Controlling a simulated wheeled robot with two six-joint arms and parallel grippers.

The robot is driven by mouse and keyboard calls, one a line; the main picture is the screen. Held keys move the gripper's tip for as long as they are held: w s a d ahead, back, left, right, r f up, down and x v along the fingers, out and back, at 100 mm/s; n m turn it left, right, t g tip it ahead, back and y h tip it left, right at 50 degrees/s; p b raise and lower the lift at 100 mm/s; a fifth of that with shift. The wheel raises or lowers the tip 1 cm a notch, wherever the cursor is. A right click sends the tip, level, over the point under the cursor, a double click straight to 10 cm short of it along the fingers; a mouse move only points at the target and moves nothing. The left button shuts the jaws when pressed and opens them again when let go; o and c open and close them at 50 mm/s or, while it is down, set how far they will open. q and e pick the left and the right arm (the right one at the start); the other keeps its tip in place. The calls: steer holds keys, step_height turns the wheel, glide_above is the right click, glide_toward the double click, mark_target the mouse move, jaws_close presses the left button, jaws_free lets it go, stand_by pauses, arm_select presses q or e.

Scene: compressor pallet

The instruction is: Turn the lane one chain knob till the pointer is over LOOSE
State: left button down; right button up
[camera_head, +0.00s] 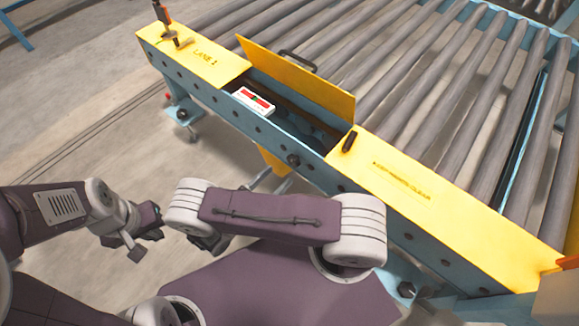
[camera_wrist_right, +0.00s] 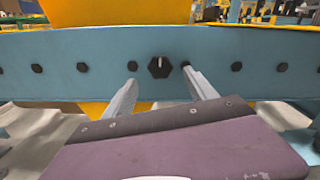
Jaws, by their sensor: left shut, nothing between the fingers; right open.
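The chain knob (camera_wrist_right: 159,67) is a black hexagonal knob on the blue side rail, with a white pointer mark that looks upright. It also shows in the head view as a dark knob (camera_head: 293,160) below the opened lane one cover. No LOOSE lettering is readable. My right gripper (camera_wrist_right: 160,77) is open, its two fingers apart on either side of the knob in the picture; contact cannot be told. In the head view its fingers (camera_head: 273,180) point at the rail, partly hidden by my arm. My left gripper (camera_head: 136,246) is shut and empty, away from the conveyor at left.
A yellow cover (camera_head: 300,82) with a black handle stands open above a recess. Several dark bolts line the rail. Rollers (camera_head: 400,75) lie behind. Floor at left is clear.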

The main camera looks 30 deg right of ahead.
mark_target(292, 162)
steer(key=b+x, duration=0.1)
steer(key=x, duration=0.6)
steer(key=shift+b, duration=0.35)
steer(key=c, duration=1.4)
